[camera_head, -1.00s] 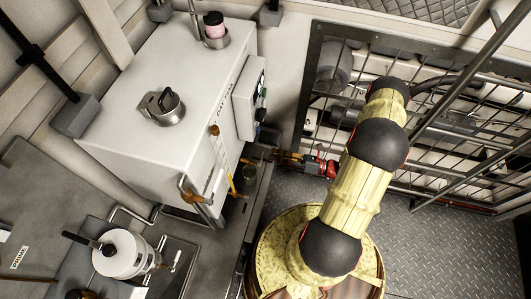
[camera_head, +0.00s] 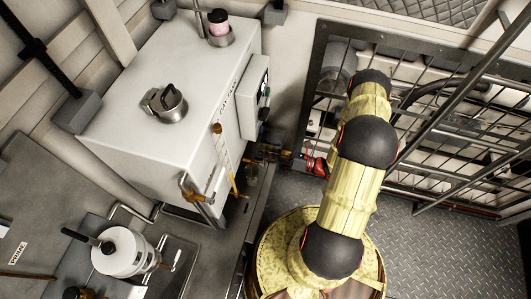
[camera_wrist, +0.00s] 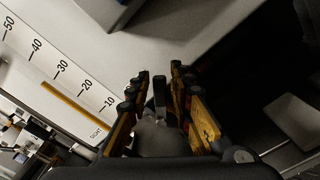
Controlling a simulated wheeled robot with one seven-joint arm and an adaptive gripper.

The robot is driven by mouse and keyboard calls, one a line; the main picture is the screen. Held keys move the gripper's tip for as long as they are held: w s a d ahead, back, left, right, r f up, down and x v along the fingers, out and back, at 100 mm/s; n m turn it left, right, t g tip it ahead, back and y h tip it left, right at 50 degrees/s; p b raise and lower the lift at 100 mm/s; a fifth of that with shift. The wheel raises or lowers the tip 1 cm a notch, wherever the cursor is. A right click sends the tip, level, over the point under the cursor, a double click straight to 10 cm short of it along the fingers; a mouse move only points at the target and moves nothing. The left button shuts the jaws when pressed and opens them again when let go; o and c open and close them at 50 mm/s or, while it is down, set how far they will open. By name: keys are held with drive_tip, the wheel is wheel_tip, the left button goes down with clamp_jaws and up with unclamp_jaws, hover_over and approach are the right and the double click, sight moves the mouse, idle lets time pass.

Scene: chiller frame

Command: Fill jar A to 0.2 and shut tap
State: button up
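In the head view my gripper (camera_head: 278,156) is low beside the right side of the white chiller box (camera_head: 165,85), small and partly hidden. In the wrist view my gripper's two fingers (camera_wrist: 162,88) stand apart. A dark grey lever-like piece (camera_wrist: 159,92) shows between them above a grey rounded body (camera_wrist: 155,135); it looks like a tap, but I cannot be sure. Gaps seem to remain beside the piece. A sight scale (camera_wrist: 72,75) marked 10 to 50 is left of the fingers, with an orange strip along it. No jar labelled A can be read.
A white pot (camera_head: 122,252) stands at lower left. A metal cage (camera_head: 330,70) is behind my arm.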

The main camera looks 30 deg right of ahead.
clamp_jaws()
drive_tip(key=shift+f+m, duration=0.1)
drive_tip(key=shift+m, duration=0.2)
drive_tip(key=shift+w+d+f+m, duration=0.25)
drive_tip(key=shift+f+m, duration=0.1)
drive_tip(key=shift+m, duration=0.55)
drive_tip(key=shift+w+d+f+m, duration=0.1)
drive_tip(key=shift+f+m, duration=0.45)
drive_tip(key=shift+m, duration=0.8)
drive_tip(key=shift+w+d+f+m, duration=0.15)
drive_tip(key=shift+f+m, duration=0.45)
drive_tip(key=shift+m, duration=0.7)
drive_tip(key=shift+w+d+f+m, duration=0.1)
drive_tip(key=shift+f+m, duration=0.45)
drive_tip(key=shift+m, duration=0.8)
drive_tip(key=shift+f+b, duration=0.15)
drive_tip(key=shift+b, duration=0.15)
drive_tip(key=shift+o, duration=1.5)
unclamp_jaws()
